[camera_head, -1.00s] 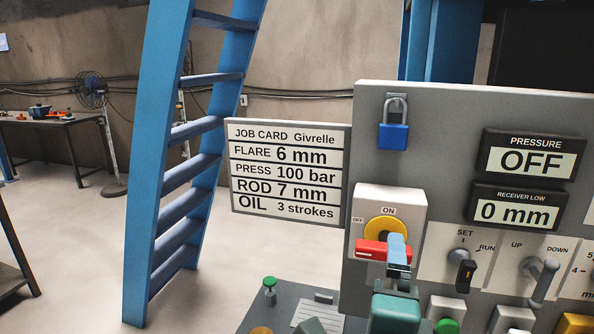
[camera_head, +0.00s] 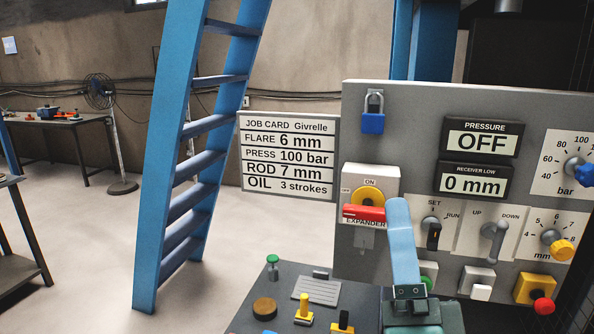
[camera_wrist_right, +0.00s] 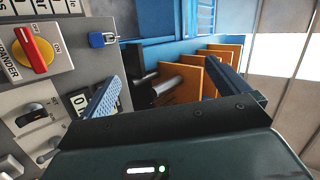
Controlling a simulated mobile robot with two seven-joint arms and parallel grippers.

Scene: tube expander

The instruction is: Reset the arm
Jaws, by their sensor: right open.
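My right gripper (camera_head: 398,208) is in front of the grey control panel (camera_head: 430,100), just right of and below the red switch handle (camera_head: 364,213). In the head view its fingers overlap, so one mainly shows. In the right wrist view my right gripper (camera_wrist_right: 165,85) is open, its fingers wide apart with nothing held between them. The red handle (camera_wrist_right: 38,50) lies outside the fingers there. In the head view the handle lies level on its yellow dial, pointing left. My left gripper is not in view.
A blue padlock (camera_head: 373,122) hangs on the panel's upper left. The pressure display (camera_head: 483,138) reads OFF. A job card (camera_head: 289,157) stands beside the panel. A low console (camera_head: 300,290) with small controls is in front. A blue ladder (camera_head: 172,150) stands left, with open floor around it.

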